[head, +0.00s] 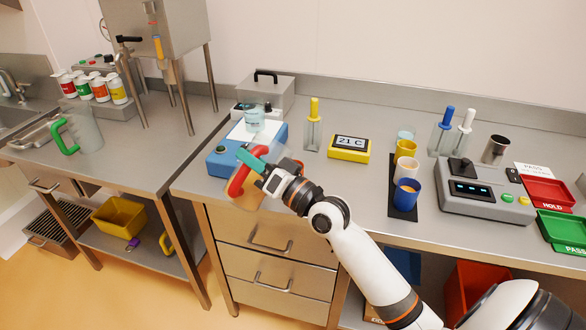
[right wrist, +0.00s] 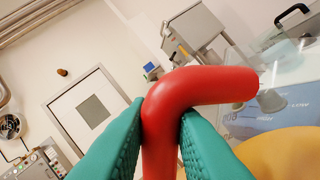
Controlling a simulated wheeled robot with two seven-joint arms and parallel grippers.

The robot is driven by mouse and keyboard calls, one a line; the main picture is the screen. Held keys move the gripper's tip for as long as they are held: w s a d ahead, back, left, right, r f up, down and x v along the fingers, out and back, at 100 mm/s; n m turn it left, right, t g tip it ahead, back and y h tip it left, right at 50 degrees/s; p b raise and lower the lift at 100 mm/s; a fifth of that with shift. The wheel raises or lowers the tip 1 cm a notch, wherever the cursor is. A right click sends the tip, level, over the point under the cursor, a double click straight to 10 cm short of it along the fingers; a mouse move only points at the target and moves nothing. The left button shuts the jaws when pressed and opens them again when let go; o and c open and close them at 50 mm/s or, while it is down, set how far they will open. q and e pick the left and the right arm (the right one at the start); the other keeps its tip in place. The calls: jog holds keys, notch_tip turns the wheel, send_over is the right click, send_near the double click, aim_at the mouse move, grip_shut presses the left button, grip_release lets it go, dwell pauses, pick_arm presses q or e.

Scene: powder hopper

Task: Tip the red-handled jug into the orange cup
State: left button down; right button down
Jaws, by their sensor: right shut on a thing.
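My right gripper (head: 252,160) has teal fingers shut on the red handle (head: 238,181) of the jug. In the right wrist view the handle (right wrist: 160,115) stands between the two fingers. The clear jug (head: 248,199) is held near the bench's front edge and is partly hidden by my gripper and arm. A yellow-orange mass shows at the jug's lower right in the right wrist view. The cups stand in a row on a black strip; the closest to orange is a yellow-orange cup (head: 405,149), well right of the jug. My left gripper is not in view.
A cream cup (head: 405,169) and a blue cup (head: 406,194) stand in front of the yellow-orange one. A blue scale (head: 222,163) with a beaker sits behind my gripper. A yellow 21 C display (head: 349,148) and a yellow-handled bottle (head: 313,128) stand between. A green-handled jug (head: 82,132) is at left.

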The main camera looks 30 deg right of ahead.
aim_at(268, 144)
jog(key=shift+d+r+m+t+h+b, duration=0.1)
jog(key=shift+d+m+t+h+b, duration=0.1)
jog(key=shift+d+m, duration=0.4)
jog(key=shift+d+r+m+t+h+b, duration=0.15)
jog(key=shift+d+m+t, duration=0.1)
jog(key=shift+m, duration=0.55)
dwell(1.9)
jog(key=shift+w+d+r+m+t+h+p, duration=0.1)
jog(key=shift+d+r+m+t+h+p, duration=0.25)
jog(key=shift+d+m, duration=0.4)
jog(key=shift+w+d+r+m+t+h+p, duration=0.15)
jog(key=shift+d+r+m+p, duration=0.25)
jog(key=shift+m, duration=0.65)
dwell(2.9)
